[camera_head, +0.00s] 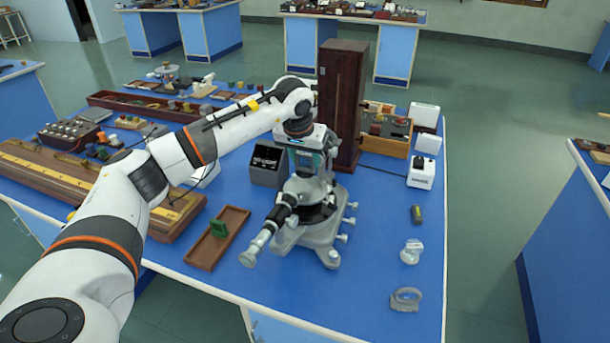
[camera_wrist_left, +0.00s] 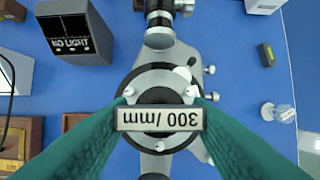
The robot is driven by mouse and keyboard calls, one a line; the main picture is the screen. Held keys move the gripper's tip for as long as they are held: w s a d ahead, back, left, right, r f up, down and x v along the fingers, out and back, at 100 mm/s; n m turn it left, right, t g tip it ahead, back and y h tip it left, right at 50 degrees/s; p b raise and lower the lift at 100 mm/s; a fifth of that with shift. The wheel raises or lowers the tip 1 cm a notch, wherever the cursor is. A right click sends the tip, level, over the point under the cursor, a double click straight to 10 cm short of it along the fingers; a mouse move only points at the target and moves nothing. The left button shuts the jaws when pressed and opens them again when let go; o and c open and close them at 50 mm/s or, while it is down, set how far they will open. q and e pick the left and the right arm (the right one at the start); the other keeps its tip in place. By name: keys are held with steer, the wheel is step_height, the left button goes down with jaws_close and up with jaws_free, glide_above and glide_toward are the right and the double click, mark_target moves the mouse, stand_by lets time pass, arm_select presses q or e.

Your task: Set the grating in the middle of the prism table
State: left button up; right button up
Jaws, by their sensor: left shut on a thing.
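The spectrometer (camera_head: 322,229) stands on the blue bench with its grey base and dark round middle. My left gripper (camera_head: 308,166) is over the middle of it, pointing down. In the left wrist view, its teal fingers (camera_wrist_left: 160,117) are shut on the grating (camera_wrist_left: 160,120), a small pale block marked "300 /mm", upside down in the picture. Below the grating is the round prism table (camera_wrist_left: 160,92) with small pale posts around it; the grating covers part of it. I cannot tell whether the grating touches the table. My right gripper is not in view.
A "NO LIGHT" box (camera_head: 268,165) and a tall wooden case (camera_head: 342,100) stand behind the spectrometer. A wooden tray (camera_head: 205,250) with a green block lies to the left.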

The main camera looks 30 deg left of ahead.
mark_target(304, 171)
arm_select(q)
steer(key=shift+w+f, duration=0.1)
steer(key=shift+f, duration=0.6)
step_height(304, 171, down, 3)
steer(key=shift+p, duration=0.4)
steer(key=shift+f, duration=0.3)
steer(key=o, duration=1.1)
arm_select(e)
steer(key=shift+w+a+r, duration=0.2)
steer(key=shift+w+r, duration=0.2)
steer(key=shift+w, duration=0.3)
arm_select(q)
steer(key=shift+r, duration=0.35)
steer(key=b+v, duration=0.2)
steer(key=v, duration=0.9)
steer(key=shift+s+r, duration=0.25)
steer(key=shift+s, duration=0.05)
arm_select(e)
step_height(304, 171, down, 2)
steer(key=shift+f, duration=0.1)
